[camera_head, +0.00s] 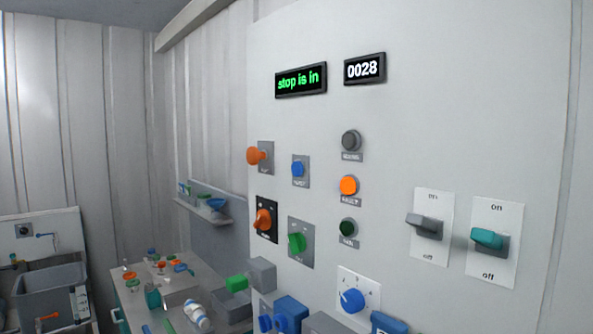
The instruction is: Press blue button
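A control panel (400,120) fills the right half of the head view. A small blue button-like piece (298,169) sits on a grey plate on its left part, between an orange knob and a round dark button. A larger round blue knob (352,300) sits on a white plate lower down, with marks around it. More blue parts (291,313) stick out at the bottom edge, and another blue piece (388,323) is cut off by the frame. I cannot tell whether the small blue piece is pressed in. Neither gripper is in view.
Nearby are an orange mushroom knob (255,156), orange rotary switch (263,220), green switch (297,242), lit orange button (348,185), and grey (425,226) and teal (489,238) levers. The display (301,81) reads "stop is in"; another (364,69) reads 0028.

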